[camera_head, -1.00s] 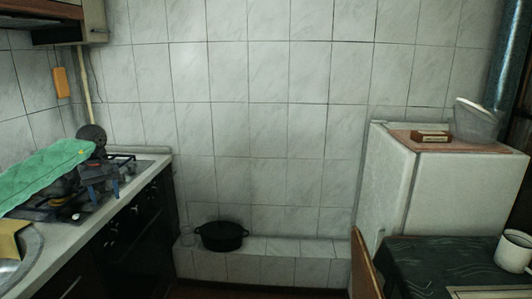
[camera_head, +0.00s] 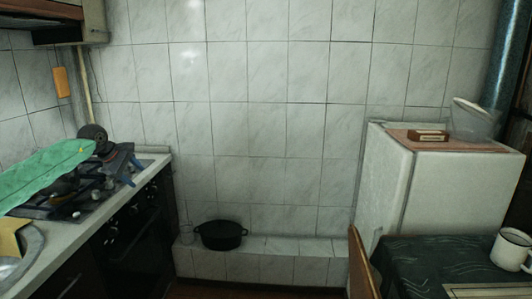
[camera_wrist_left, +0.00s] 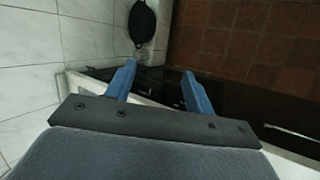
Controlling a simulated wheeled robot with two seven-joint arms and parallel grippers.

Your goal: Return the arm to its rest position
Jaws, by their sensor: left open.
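My left gripper (camera_head: 119,158) is over the far end of the stove and counter on the left in the head view. Its two blue fingers are apart. In the left wrist view the open gripper (camera_wrist_left: 159,68) has nothing between its fingers, with the dark stove front and the floor beyond them. Much of the left arm is hard to make out against the dark stove in the head view. My right arm and gripper do not show.
A stove (camera_head: 60,208) is in the left counter, partly covered by a green quilted thing (camera_head: 45,175). A black pot (camera_head: 221,236) sits on the low tiled ledge (camera_head: 290,247). A fridge (camera_head: 455,190) and table (camera_head: 415,262) with a white mug (camera_head: 511,250) are right.

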